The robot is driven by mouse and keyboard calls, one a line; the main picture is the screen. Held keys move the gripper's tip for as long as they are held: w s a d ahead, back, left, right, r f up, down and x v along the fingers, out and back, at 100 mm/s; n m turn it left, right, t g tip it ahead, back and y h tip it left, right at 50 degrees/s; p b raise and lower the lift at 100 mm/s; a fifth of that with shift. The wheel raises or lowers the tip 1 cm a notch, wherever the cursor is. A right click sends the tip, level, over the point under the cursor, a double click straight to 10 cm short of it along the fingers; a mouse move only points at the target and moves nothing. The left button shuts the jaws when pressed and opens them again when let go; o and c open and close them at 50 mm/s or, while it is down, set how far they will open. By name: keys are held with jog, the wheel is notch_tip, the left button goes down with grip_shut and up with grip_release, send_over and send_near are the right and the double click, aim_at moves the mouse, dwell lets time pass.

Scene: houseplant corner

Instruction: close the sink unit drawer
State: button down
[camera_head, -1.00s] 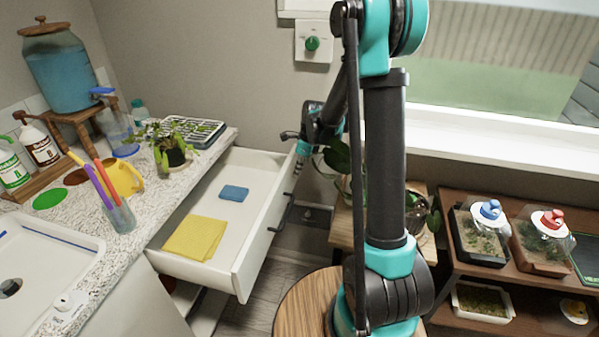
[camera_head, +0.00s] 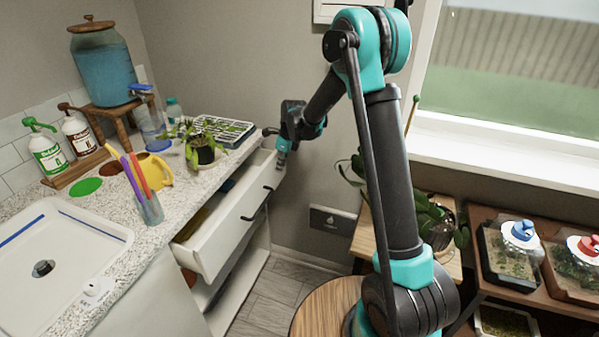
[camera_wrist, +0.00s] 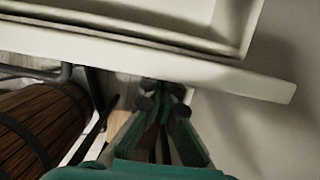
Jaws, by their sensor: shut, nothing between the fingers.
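The white sink unit drawer (camera_head: 232,221) is partly open in the head view, standing out a little from under the speckled counter. My gripper (camera_head: 281,160) is shut and empty at the far end of the drawer front. In the wrist view my gripper (camera_wrist: 166,92) is right at the edge of the white drawer front (camera_wrist: 200,70), and its fingertips appear to touch it.
The counter (camera_head: 130,240) holds a sink (camera_head: 60,262), a cup of pens (camera_head: 150,208), soap bottles, a potted plant (camera_head: 203,150) and a water dispenser (camera_head: 103,65). A round wooden top (camera_head: 318,303) and plant shelves (camera_head: 500,250) stand to the right. Floor is open before the drawer.

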jog(key=w+a, duration=0.1)
jog(key=a, duration=0.2)
jog(key=w+a, duration=0.1)
jog(key=a, duration=0.2)
jog(key=w+a, duration=0.1)
jog(key=a, duration=0.2)
jog(key=shift+w+a, duration=0.1)
jog(key=shift+w, duration=0.05)
jog(key=shift+a, duration=0.1)
